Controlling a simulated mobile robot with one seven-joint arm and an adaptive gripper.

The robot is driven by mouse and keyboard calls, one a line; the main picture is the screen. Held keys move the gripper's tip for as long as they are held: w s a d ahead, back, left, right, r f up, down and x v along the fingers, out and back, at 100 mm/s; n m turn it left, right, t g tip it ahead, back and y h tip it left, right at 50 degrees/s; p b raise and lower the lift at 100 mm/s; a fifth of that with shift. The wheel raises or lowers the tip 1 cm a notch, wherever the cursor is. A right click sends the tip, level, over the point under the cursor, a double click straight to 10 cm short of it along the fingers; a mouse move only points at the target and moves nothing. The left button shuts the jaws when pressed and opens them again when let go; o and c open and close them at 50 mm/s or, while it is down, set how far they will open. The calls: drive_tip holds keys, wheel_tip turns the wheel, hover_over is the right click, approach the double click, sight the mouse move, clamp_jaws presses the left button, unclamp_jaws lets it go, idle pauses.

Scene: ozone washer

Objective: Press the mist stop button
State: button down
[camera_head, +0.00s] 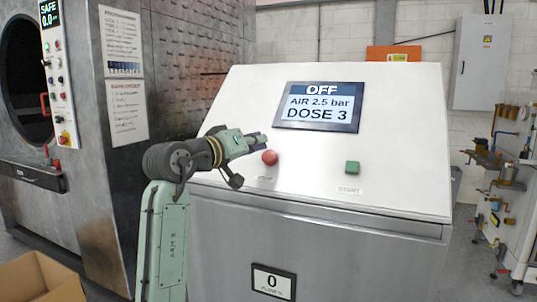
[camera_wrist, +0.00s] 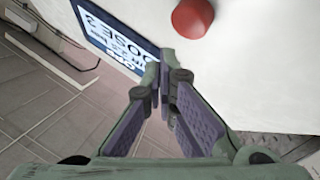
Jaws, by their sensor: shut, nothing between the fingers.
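The label under the red button is too small to read; the one under the green button seems to say START. My gripper (camera_head: 262,138) is shut and empty, just above and left of the red button in the head view, apart from it. In the wrist view, my gripper's fingertips (camera_wrist: 163,58) meet in the middle, and the red button (camera_wrist: 192,18) is at the top, right of them. The display (camera_head: 320,107) reads OFF, AIR 2.5 bar, DOSE 3.
A large metal washer (camera_head: 170,60) with its own small control panel stands at the left. A cardboard box (camera_head: 45,280) is at the lower left. A cart with pipes (camera_head: 510,190) is at the right. The panel around both buttons is clear.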

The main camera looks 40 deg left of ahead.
drive_tip(key=shift+s+d+r+p, duration=0.2)
drive_tip(key=shift+s+r+p, duration=0.2)
drive_tip(key=shift+s+r, duration=0.6)
